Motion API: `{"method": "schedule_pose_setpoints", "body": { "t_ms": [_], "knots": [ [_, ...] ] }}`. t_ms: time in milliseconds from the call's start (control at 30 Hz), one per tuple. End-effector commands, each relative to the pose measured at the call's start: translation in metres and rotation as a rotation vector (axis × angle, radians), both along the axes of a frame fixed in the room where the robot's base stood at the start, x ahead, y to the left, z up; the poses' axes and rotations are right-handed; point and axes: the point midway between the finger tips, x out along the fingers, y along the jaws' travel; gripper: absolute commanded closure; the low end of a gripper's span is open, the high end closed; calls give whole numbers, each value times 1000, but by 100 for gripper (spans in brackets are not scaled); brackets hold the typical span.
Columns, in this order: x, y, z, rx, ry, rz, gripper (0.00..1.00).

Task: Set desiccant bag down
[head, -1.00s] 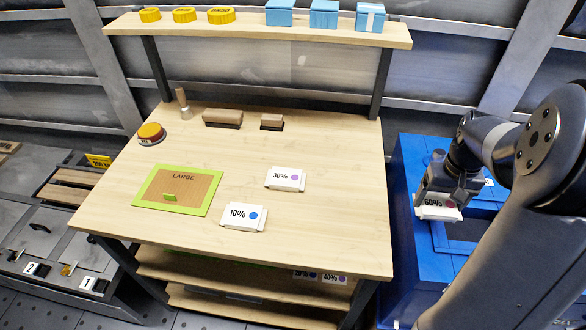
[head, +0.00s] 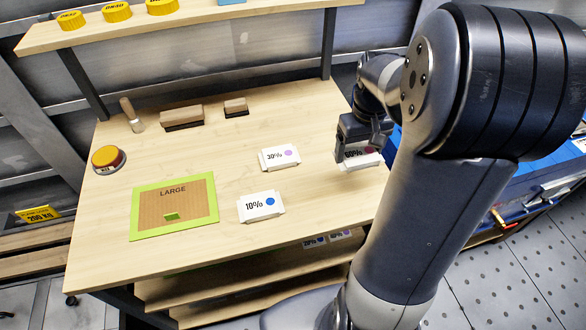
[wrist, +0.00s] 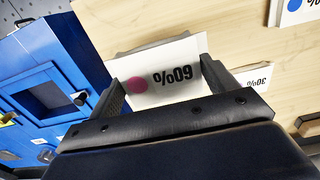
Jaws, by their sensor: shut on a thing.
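My gripper (head: 358,158) is shut on a white desiccant bag marked 60% (head: 366,161), over the right part of the wooden table (head: 215,240). In the wrist view the 60% bag (wrist: 165,75) sits between the two fingers, with a magenta dot on its face. Whether its underside touches the tabletop I cannot tell. A 30% bag (head: 280,157) with a purple dot lies to its left. A 10% bag (head: 261,206) with a blue dot lies nearer the front.
Two brown-topped blocks (head: 182,115) stand at the back. More bags (head: 326,239) are on the lower shelf. A blue cabinet (wrist: 38,80) stands beside the table.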

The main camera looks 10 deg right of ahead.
Motion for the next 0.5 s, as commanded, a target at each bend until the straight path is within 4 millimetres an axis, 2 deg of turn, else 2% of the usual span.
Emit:
{"method": "schedule_pose_setpoints", "body": {
  "t_ms": [67,300,500],
  "knots": [
    [0,0,-3,0,1,0,46],
    [-1,0,-45,2,5,0,46],
    [0,0,-66,1,3,0,46]
  ]
}}
